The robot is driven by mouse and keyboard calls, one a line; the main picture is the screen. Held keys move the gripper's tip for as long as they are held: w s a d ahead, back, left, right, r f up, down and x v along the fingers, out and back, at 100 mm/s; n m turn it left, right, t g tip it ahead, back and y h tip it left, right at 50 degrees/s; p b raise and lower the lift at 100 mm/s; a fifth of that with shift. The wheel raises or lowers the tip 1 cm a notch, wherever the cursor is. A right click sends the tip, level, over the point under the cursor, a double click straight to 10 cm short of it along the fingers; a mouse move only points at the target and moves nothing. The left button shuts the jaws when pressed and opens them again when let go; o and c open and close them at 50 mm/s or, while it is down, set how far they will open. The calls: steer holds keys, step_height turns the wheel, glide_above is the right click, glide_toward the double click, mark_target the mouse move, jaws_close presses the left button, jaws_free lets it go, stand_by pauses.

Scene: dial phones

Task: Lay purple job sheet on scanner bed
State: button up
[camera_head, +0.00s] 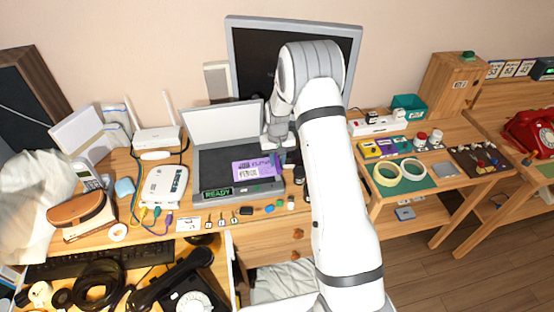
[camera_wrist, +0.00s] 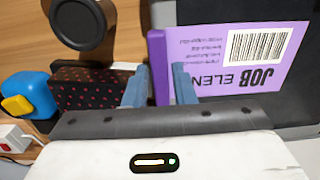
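The purple job sheet (camera_head: 252,168) is over the front right part of the dark bed of the grey scanner (camera_head: 210,160), whose lid is raised. I cannot tell whether the sheet touches the bed. In the wrist view the sheet (camera_wrist: 215,50) shows a barcode, "JOB" lettering and an upright purple strip at its left edge. My gripper (camera_wrist: 160,85) has one finger on each side of this strip, both appearing to press on it. In the head view my gripper (camera_head: 287,157) is at the sheet's right end, partly hidden by my arm.
A green "READY" display (camera_head: 218,193) is on the scanner's front. A white router (camera_head: 163,187) stands to the left, and small keys and tags lie in front. A black monitor (camera_head: 260,55) stands behind. A side table (camera_head: 400,185) with tape rolls is on the right.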

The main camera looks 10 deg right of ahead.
steer(key=o, duration=0.3)
steer(key=shift+o, duration=0.2)
step_height(320, 180, up, 7)
steer(key=shift+a+r+b, duration=0.1)
steer(key=shift+r+b, duration=0.05)
steer(key=shift+b, duration=0.65)
steer(key=shift+s+r, duration=0.1)
steer(key=shift+r, duration=0.5)
steer(key=s+r+t, duration=0.2)
steer(key=s+r, duration=1.2)
steer(key=r, duration=0.2)
steer(key=s+r, duration=0.1)
steer(key=s, duration=0.9)
steer(key=s+r+t, duration=0.1)
steer(key=s+r, duration=0.1)
steer(key=s, duration=0.8)
steer(key=shift+r, duration=0.3)
